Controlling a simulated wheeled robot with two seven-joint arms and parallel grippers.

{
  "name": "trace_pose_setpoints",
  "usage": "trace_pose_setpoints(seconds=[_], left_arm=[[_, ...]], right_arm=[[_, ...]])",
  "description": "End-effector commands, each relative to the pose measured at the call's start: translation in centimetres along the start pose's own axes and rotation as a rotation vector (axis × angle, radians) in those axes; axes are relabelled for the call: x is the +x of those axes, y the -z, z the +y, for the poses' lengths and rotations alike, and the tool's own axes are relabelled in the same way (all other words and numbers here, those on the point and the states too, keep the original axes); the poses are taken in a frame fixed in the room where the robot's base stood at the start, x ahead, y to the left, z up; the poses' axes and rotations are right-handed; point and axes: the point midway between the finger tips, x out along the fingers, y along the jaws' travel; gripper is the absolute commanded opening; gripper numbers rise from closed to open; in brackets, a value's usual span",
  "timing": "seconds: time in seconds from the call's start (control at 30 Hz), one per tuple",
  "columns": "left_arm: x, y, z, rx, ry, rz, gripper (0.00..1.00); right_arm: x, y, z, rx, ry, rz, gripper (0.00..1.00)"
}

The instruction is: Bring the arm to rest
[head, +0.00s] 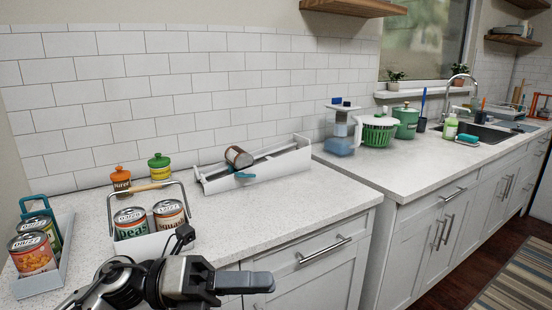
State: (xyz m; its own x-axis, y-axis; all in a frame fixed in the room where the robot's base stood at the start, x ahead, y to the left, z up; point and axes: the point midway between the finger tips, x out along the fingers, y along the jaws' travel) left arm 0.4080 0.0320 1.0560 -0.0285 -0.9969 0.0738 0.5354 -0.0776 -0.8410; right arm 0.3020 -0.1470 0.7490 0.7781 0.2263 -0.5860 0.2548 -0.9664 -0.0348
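My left gripper (245,283) is in the head view at the bottom, in front of the counter's front edge and over the drawer fronts. Its dark fingers point right and hold nothing that I can see. From this angle I cannot tell whether they are apart or closed. It is just right of and nearer than a white carrier (150,246) with a wooden handle, which holds two cans and stands on the counter. My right gripper is not in view.
On the left counter (290,218) stand a grey tray (40,287) with cans, orange (121,180) and green (160,168) jars, and a long white rack (275,166) with a tilted can (239,157). The counter right of the carrier is clear. A sink (480,137) is further right.

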Motion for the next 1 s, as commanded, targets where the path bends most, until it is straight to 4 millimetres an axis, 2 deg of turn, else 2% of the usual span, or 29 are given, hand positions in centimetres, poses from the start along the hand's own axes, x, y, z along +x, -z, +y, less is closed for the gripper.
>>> trace_pose_setpoints(seconds=[0.07,0.13,0.2,0.27,0.37,0.4,0.47,0.5,0.6,0.7,0.83,1.0], left_arm=[[0.2,-0.2,0.6,-0.236,0.120,-0.248,0.22],[-0.9,-0.6,2.0,-0.457,0.198,-0.471,0.22],[-2.8,-0.2,4.5,-0.692,0.251,-0.696,0.22],[-4.9,1.1,7.3,-0.905,0.279,-0.890,0.22],[-8.4,5.7,12.3,-1.256,0.290,-1.191,0.22],[-9.5,7.9,14.0,-1.379,0.283,-1.293,0.22],[-10.9,11.5,16.0,-1.546,0.269,-1.426,0.22],[-11.6,13.9,17.0,-1.645,0.255,-1.504,0.22],[-12.7,19.2,18.5,-1.848,0.220,-1.657,0.22],[-13.1,23.0,19.1,-1.983,0.190,-1.753,0.22],[-13.3,25.3,19.3,-2.065,0.170,-1.810,0.22],[-13.3,25.6,19.3,-2.077,0.165,-1.818,0.22]], right_arm=[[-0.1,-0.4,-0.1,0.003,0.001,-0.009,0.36],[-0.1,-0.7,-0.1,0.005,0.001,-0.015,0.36],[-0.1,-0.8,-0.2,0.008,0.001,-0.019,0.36],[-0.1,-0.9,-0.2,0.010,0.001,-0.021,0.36],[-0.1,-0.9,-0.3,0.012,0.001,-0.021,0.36],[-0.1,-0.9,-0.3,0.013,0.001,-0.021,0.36],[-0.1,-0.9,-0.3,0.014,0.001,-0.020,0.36],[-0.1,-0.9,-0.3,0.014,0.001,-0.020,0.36],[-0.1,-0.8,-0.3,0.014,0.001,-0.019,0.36],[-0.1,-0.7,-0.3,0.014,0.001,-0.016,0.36],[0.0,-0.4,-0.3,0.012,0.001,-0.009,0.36],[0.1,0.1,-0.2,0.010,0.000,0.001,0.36]])
